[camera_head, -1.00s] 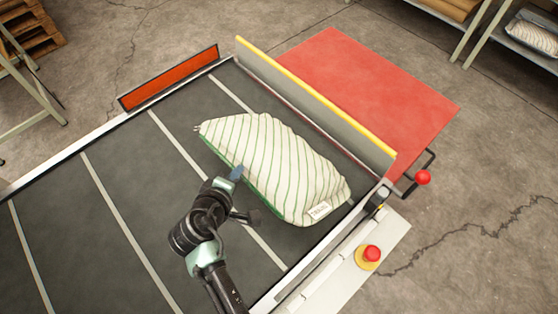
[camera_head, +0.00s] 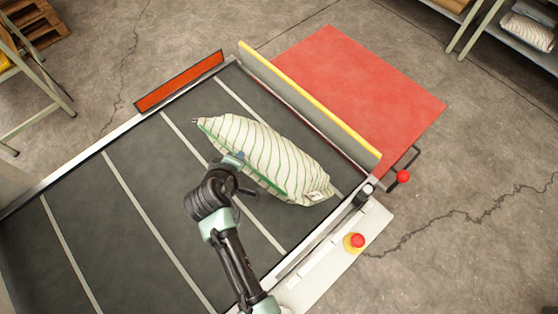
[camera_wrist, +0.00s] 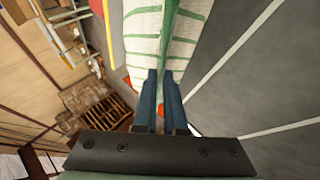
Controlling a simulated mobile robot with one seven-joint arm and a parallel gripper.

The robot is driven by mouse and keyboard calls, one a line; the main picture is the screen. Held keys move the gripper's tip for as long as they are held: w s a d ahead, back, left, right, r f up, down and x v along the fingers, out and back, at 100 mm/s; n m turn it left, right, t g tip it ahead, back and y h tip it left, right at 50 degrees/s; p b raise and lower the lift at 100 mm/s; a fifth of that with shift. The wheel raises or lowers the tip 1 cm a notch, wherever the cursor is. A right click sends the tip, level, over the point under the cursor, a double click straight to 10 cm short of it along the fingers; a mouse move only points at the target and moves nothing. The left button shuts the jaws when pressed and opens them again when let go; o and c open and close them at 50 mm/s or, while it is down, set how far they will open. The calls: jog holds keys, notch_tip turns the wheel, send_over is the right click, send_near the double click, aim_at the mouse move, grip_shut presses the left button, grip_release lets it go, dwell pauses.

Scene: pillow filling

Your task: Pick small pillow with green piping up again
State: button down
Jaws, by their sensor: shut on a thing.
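My gripper (camera_head: 236,158) is at the pillow's near left edge. In the wrist view the blue fingers of my gripper (camera_wrist: 160,97) are close together on the green-edged part of the pillow (camera_wrist: 150,35), which extends up and away from them. Whether the pillow's underside touches the belt is hard to tell.
The belt (camera_head: 130,230) has light cross stripes and is free to the left. A yellow-topped barrier (camera_head: 310,102) stands behind the pillow, with a red panel (camera_head: 360,90) beyond it. A red button (camera_head: 357,240) sits at the near right edge. An orange-red board (camera_head: 180,82) stands at the far left.

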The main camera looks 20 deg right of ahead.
notch_tip(320, 180, up, 11)
jog(key=m+g+y+p, duration=0.1)
jog(key=y+p, duration=0.3)
jog(key=p, duration=0.6)
jog(key=shift+g, duration=0.4)
jog(key=shift+f, duration=0.1)
